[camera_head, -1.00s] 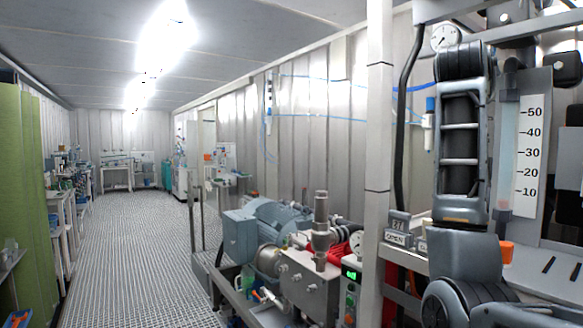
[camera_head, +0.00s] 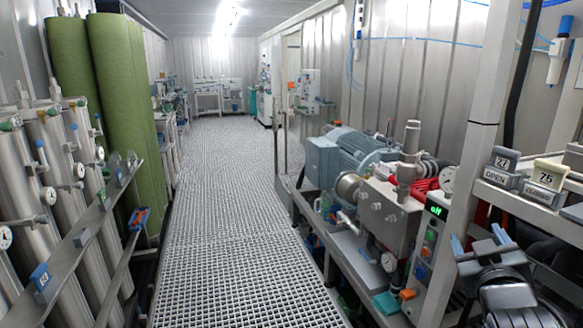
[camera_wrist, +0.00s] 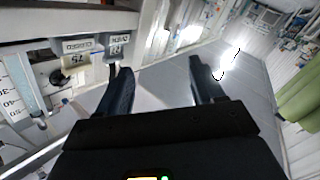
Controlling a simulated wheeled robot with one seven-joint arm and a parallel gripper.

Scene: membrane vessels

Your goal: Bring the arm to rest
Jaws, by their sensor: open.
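My gripper (camera_head: 480,243) is low at the right edge of the head view, in front of the shelf. Its two blue-grey fingers stand apart with nothing between them. In the wrist view my gripper (camera_wrist: 160,68) also shows two dark fingers spread wide and empty. Part of my dark arm shows below it in the head view; the rest is out of frame.
A shelf (camera_head: 520,200) holds a grey OPEN sign (camera_head: 501,172) and a cream-topped CLOSED sign (camera_head: 546,177) close to my gripper. A pump unit (camera_head: 385,205) stands left of it. Steel cylinders (camera_head: 70,190) line the left. The grated floor (camera_head: 225,200) between is clear.

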